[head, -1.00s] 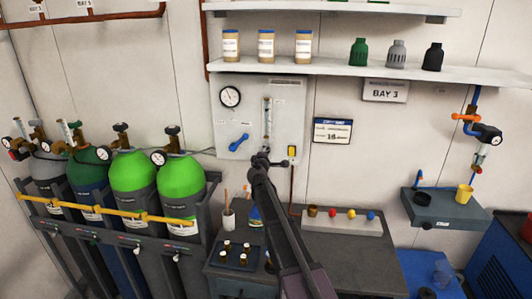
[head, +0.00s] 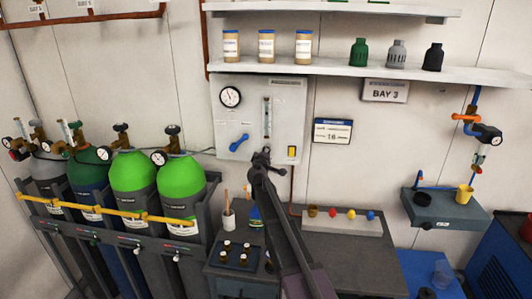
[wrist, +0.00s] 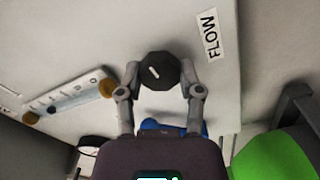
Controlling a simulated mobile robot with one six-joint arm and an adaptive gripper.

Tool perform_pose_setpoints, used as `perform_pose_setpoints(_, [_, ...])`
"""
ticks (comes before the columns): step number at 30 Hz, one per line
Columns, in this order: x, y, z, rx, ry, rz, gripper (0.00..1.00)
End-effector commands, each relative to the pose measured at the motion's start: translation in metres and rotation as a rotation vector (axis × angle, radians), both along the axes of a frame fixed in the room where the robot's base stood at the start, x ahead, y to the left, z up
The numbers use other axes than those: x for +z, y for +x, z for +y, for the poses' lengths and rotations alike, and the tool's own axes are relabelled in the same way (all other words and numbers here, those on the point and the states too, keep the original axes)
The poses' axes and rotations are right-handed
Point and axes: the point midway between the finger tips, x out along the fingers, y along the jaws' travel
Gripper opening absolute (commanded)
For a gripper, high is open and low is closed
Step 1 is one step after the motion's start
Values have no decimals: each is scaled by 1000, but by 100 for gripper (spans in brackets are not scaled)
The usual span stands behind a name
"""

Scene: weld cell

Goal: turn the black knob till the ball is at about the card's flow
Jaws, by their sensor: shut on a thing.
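The black knob (wrist: 160,71) is on the pale panel (head: 288,95), beside the FLOW label (wrist: 209,36). My gripper (wrist: 161,75) has a finger on each side of the knob and is shut on it; a white mark shows on its face. In the head view my gripper (head: 262,158) covers the knob. The flow tube (head: 267,118) stands above it; the wrist view shows the tube (wrist: 72,99) slanted, with brass-coloured ends. A dark bluish spot inside may be the ball, but I cannot be sure. The card (head: 332,131) hangs right of the panel and seems to read 16.
A blue lever (head: 239,142) and a gauge (head: 230,97) are on the panel's left, a yellow switch (head: 292,152) on its right. Gas cylinders (head: 182,185) stand at left. A shelf (head: 340,68) runs above; a bench (head: 350,255) with small items lies below.

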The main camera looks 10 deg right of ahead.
Motion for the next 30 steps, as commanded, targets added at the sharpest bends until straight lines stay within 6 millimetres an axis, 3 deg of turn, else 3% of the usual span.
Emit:
perform_pose_setpoints(4, [1,2,0,1,-3,0,0])
perform_pose_setpoints(5, [1,2,0,1,-3,0,56])
perform_pose_setpoints(7, [1,2,0,1,-3,0,77])
perform_pose_setpoints(8, [1,1,0,0,-3,0,81])
perform_pose_setpoints(22, [0,-2,0,0,-2,1,81])
perform_pose_setpoints(30, [0,-23,6,0,-2,1,81])
